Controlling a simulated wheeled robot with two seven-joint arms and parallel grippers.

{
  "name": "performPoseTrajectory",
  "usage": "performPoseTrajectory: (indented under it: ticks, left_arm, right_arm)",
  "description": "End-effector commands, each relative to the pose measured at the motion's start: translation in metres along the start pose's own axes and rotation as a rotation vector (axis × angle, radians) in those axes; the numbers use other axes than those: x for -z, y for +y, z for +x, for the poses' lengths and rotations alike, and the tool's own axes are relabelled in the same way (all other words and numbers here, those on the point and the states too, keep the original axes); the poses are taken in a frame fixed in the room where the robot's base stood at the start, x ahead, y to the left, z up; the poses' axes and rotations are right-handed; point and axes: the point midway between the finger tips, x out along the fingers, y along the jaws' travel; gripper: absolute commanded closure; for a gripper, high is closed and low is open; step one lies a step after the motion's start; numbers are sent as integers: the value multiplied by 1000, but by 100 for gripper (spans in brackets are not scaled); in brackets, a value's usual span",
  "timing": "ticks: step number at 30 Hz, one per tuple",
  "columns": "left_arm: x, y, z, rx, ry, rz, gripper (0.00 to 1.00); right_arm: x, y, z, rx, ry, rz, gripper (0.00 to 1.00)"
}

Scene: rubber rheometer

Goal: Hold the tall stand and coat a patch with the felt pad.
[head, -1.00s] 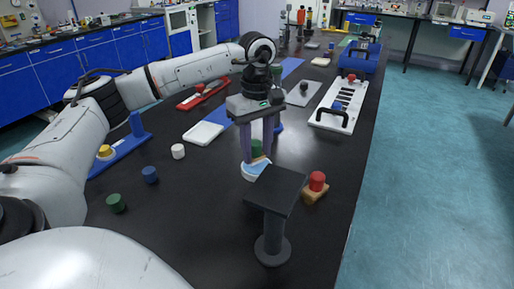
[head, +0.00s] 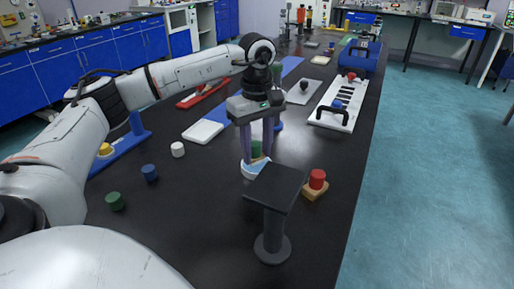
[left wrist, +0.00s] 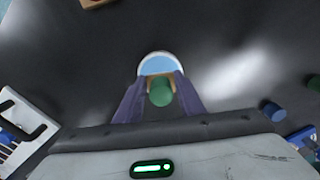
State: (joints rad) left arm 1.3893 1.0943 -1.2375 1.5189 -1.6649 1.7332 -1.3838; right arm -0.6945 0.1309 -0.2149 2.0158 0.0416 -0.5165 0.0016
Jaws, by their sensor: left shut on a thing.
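My left gripper (head: 257,157) is shut on a green-knobbed pad (head: 257,148), with purple fingers on either side of it. In the left wrist view the green knob (left wrist: 160,92) sits between the fingertips on a tan block. The pad is at a small white dish (head: 252,171) with a light blue inside, which also shows in the left wrist view (left wrist: 158,63). The pad's underside is hidden, so I cannot tell whether it touches the dish. The tall dark stand (head: 276,186), with a tilted-looking square top and round base, stands upright in front of the dish. My right gripper is not in view.
A red-knobbed wooden block (head: 316,183) stands right of the tall stand. Green (head: 115,201), blue (head: 150,172) and white (head: 178,149) cylinders stand at left. A slotted white plate with black handles (head: 332,118) lies behind right. The table's right edge is near the stand.

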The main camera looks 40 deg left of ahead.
Motion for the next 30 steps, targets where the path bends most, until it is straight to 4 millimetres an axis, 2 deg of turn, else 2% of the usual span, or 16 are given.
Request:
performPoseTrajectory:
  ticks: [30]
  left_arm:
    - [0, 0, 3, 1, 0, 0, 83]
  right_arm:
    - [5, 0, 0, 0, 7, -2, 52]
